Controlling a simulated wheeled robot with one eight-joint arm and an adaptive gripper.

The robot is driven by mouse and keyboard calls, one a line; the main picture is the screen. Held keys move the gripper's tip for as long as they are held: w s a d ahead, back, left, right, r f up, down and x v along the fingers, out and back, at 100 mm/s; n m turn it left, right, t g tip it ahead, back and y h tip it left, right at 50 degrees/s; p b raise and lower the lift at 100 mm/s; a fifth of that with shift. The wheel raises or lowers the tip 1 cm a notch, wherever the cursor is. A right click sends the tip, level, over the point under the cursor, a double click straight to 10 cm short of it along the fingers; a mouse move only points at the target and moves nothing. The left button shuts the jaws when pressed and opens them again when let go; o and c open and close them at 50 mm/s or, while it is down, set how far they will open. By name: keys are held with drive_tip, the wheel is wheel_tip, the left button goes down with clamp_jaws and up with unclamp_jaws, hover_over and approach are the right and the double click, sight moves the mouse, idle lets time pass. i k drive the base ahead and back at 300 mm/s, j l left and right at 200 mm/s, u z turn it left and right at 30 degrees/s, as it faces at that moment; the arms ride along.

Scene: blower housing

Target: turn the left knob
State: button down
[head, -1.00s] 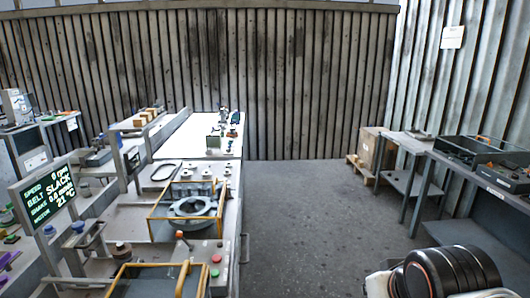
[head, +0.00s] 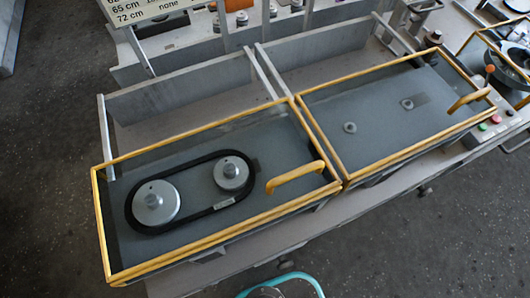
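I cannot tell for certain which thing is the left knob. At the top edge, several small round knob-like parts stand in a row on a grey ledge, among them one light grey part (head: 242,18). They are small and partly cut off by the picture edge, so how they are turned cannot be told. My gripper is not in view.
A yellow-framed box (head: 107,235) holds a black belt (head: 130,205) around two pulleys. A second framed box (head: 375,160) with two small bosses adjoins it. Red and green buttons (head: 490,122) sit at right. Clear floor (head: 430,250) lies in front.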

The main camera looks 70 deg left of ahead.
sight(284, 263)
drive_tip(key=k+l+u, duration=0.1)
drive_tip(key=u, duration=0.25)
drive_tip(key=k+u, duration=0.2)
drive_tip(key=u, duration=0.15)
drive_tip(key=k+u, duration=0.15)
drive_tip(key=u, duration=1.25)
